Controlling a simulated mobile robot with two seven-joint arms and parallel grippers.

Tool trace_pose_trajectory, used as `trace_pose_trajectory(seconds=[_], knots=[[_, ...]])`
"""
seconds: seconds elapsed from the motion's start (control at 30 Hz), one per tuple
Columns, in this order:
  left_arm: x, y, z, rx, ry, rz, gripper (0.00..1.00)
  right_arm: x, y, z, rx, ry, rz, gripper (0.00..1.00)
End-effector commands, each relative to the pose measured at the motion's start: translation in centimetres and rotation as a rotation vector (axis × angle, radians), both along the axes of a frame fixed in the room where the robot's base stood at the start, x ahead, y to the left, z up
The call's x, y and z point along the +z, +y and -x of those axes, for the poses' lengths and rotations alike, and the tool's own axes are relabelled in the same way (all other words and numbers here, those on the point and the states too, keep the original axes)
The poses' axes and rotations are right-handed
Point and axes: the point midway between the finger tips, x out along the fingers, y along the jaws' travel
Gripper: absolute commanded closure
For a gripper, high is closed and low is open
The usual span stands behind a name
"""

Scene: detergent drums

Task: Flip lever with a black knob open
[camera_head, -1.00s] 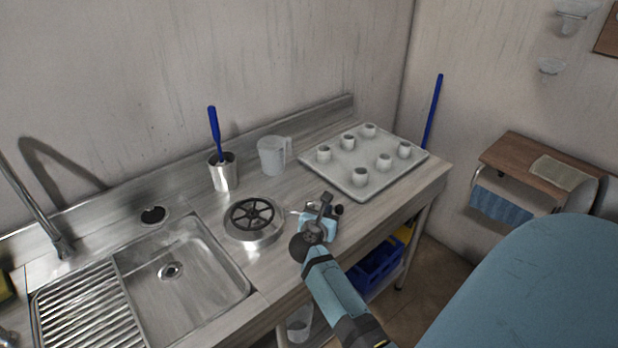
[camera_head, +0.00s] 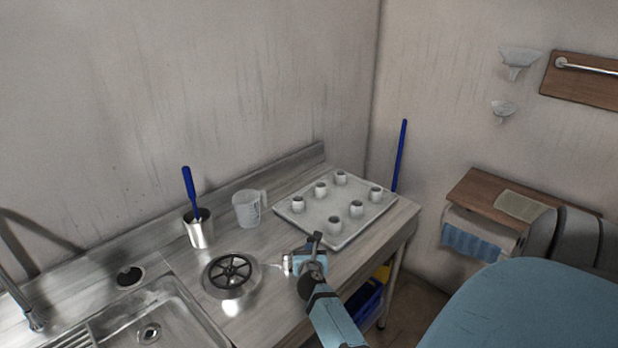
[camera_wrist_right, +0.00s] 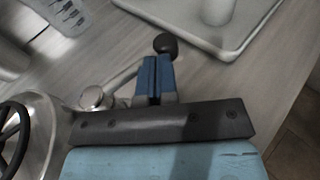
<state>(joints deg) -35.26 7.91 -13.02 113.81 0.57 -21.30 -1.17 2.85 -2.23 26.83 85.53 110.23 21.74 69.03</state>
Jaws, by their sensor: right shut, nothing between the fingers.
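The lever's black knob (camera_wrist_right: 165,44) shows in the right wrist view, just beyond the blue fingertips of my right gripper (camera_wrist_right: 156,78). The fingers are shut together with nothing between them; I cannot tell whether they touch the knob. A metal fitting (camera_wrist_right: 95,98) with a thin curved rod lies left of the fingers. In the head view my right gripper (camera_head: 311,250) hovers over the counter beside a round metal drum (camera_head: 230,277) with a black spoked handwheel, and it hides most of the lever. My left gripper is in neither view.
A white tray (camera_head: 353,237) with several small cups lies behind the gripper. A measuring jug (camera_head: 246,212) and a metal cup (camera_head: 198,232) holding a blue-handled brush stand at the back of the counter. A sink (camera_head: 170,310) is at left.

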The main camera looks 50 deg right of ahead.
Motion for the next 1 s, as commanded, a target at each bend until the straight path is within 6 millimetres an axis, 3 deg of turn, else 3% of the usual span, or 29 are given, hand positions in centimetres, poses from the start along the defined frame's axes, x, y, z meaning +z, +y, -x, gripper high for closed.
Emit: trace_pose_trajectory(seconds=[1.0], knots=[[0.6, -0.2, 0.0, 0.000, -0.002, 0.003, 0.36, 0.2, -0.9, -1.3, 0.001, -0.004, 0.002, 1.00]])
